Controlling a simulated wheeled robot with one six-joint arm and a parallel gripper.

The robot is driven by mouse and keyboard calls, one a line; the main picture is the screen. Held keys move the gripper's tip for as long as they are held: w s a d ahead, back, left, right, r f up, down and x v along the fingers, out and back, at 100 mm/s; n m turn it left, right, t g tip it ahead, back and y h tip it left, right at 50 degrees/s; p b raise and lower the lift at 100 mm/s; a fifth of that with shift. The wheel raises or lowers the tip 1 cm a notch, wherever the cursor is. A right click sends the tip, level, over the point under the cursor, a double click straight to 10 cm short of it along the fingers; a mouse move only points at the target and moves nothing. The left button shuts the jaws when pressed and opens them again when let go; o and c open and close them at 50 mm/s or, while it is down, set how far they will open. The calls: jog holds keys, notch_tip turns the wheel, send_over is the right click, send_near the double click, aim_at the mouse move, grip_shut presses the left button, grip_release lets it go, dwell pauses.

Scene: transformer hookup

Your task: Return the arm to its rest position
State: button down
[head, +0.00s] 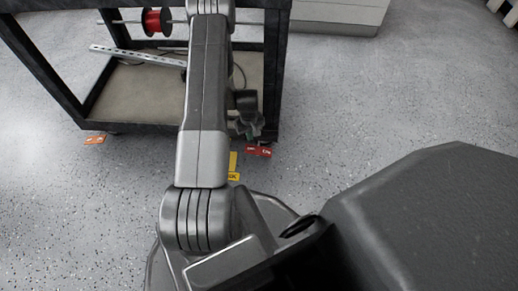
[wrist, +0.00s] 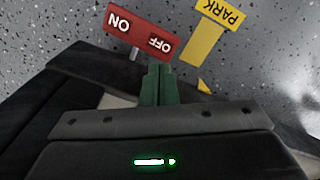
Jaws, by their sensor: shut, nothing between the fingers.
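My arm (head: 207,90) reaches out from my base over the floor toward the black cart, in the middle of the head view. My gripper (head: 252,131) hangs low beside the arm, near the cart's front edge, partly in shadow. In the wrist view its dark green fingers (wrist: 158,72) are together, with nothing between them. Their tips appear close to the lower edge of a red ON/OFF label (wrist: 143,37); I cannot tell whether they touch it.
A black cart frame (head: 278,70) with a beige shelf (head: 130,92) stands ahead. It carries a red spool (head: 152,21) on a rod and a perforated metal strip (head: 135,56). A yellow PARK label (wrist: 212,30) and an orange tag (head: 95,139) show. Speckled floor at right is clear.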

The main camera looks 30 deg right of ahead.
aim_at(251, 149)
jog(key=shift+f, duration=0.15)
notch_tip(251, 149, down, 7)
jog(key=b, duration=0.3)
jog(key=shift+b, duration=0.3)
jog(key=shift+r, duration=0.2)
